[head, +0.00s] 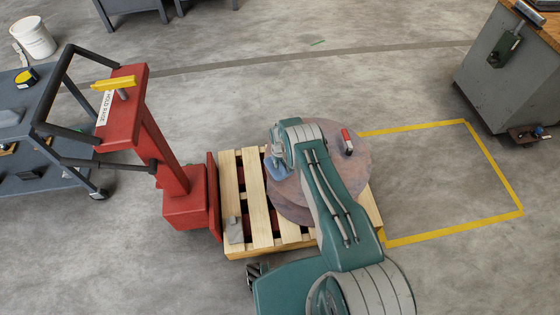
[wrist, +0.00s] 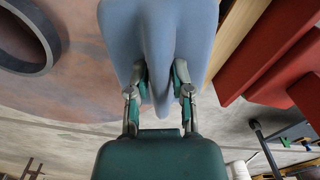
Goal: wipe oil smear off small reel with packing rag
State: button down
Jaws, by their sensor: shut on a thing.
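The small reel (head: 312,199) is a reddish-brown steel disc lying flat on a wooden pallet (head: 252,239). My arm covers its middle in the head view. In the wrist view its flat face (wrist: 85,70) fills the upper left. My gripper (wrist: 160,82) is shut on the blue packing rag (wrist: 190,28), which bunches up between the two fingers. In the head view the rag (head: 277,172) hangs at the reel's left side. I cannot tell whether it touches the face. I cannot make out the oil smear clearly.
A red-handled tool (head: 347,138) lies on the reel's far right. A grey piece (head: 234,230) lies on the pallet's left slats. A red pallet stacker (head: 185,207) stands at the left, beside a grey cart (head: 28,160). Yellow-taped floor (head: 450,190) at the right is clear.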

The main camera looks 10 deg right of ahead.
jog(key=shift+a+r, duration=0.1)
jog(key=shift+r, duration=0.4)
jog(key=shift+a+r, duration=0.5)
jog(key=shift+r, duration=0.4)
jog(key=shift+d+r, duration=0.1)
